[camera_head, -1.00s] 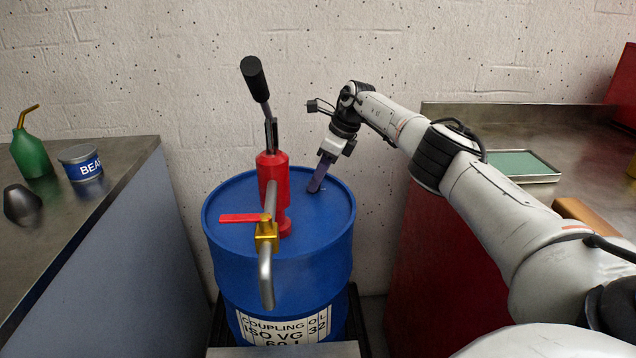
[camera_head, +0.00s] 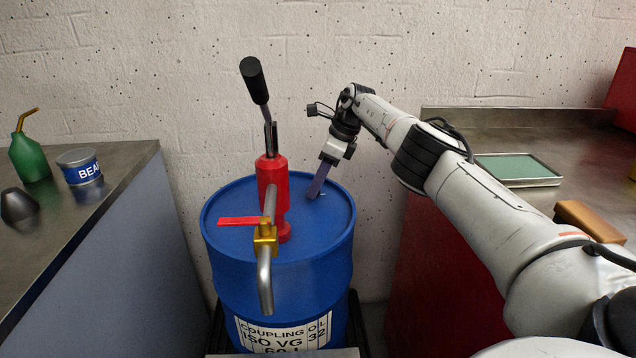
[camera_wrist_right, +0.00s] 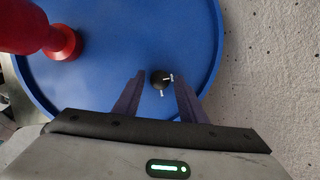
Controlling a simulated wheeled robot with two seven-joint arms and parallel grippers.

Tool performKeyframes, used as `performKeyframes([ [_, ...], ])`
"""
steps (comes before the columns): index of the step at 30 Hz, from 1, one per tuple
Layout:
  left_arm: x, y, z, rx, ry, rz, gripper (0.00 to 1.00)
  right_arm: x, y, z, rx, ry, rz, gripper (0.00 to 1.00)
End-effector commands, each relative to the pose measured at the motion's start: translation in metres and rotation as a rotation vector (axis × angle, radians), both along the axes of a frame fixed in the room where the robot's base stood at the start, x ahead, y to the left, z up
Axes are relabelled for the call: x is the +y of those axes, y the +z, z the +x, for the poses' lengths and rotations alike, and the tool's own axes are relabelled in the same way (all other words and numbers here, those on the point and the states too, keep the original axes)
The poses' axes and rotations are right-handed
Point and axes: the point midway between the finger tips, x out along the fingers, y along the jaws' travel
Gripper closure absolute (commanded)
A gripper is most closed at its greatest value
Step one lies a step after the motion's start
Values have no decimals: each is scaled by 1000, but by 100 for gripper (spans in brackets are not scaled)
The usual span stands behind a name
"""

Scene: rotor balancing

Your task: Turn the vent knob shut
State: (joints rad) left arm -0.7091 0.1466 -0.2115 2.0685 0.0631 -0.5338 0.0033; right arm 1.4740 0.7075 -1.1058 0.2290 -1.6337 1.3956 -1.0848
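The vent knob (camera_wrist_right: 158,80) is a small dark round knob with light metal prongs on the blue drum's lid (camera_wrist_right: 110,100). It sits near the rim, on the right in the wrist view. My right gripper (camera_wrist_right: 157,77) is open, with one purple finger on each side of the knob. Gaps show between the knob and both fingers; I see no contact. In the head view my right gripper (camera_head: 314,193) points down at the drum lid (camera_head: 235,200), right of the red pump. There the fingers mostly hide the knob. My left gripper is not in view.
A red hand pump (camera_head: 271,190) with a black-gripped lever (camera_head: 254,80) and a brass valve (camera_head: 265,238) with a red handle stands left of my right gripper. Metal-topped benches flank the drum, with a green oil can (camera_head: 30,158) on the left one. A wall stands close behind.

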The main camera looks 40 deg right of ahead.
Motion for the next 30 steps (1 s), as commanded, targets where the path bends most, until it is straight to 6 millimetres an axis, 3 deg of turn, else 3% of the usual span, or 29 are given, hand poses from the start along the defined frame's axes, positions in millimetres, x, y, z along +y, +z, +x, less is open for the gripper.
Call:
performKeyframes([
  [14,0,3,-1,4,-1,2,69,-3,8,-3,0,-1,0,57],
  [30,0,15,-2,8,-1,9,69,-19,88,-31,0,-1,0,57],
])
